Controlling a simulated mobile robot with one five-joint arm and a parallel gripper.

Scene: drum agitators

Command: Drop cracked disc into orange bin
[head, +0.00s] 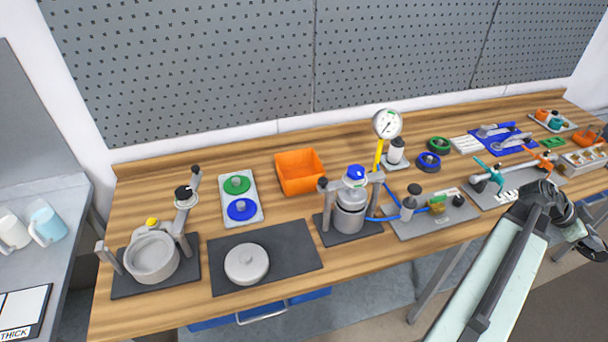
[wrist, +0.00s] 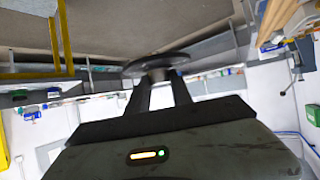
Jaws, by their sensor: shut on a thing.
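The orange bin (head: 300,187) stands open on the wooden bench, left of the middle in the head view. It looks empty. In the wrist view my gripper (wrist: 160,82) is shut on a dark round disc (wrist: 158,62), held at its hub between the two fingers. The disc is seen nearly edge-on, so no crack shows. In the head view my arm reaches up at the right, in front of the bench, well away from the bin. Its end is at the right edge, and the disc is not clear there.
A tray with green and blue discs (head: 240,211) is left of the bin. A clamped vessel with a blue cap (head: 350,213) and a dial gauge (head: 387,125) stand to its right. A pot (head: 152,260) and a white lid (head: 246,264) are nearer the front edge.

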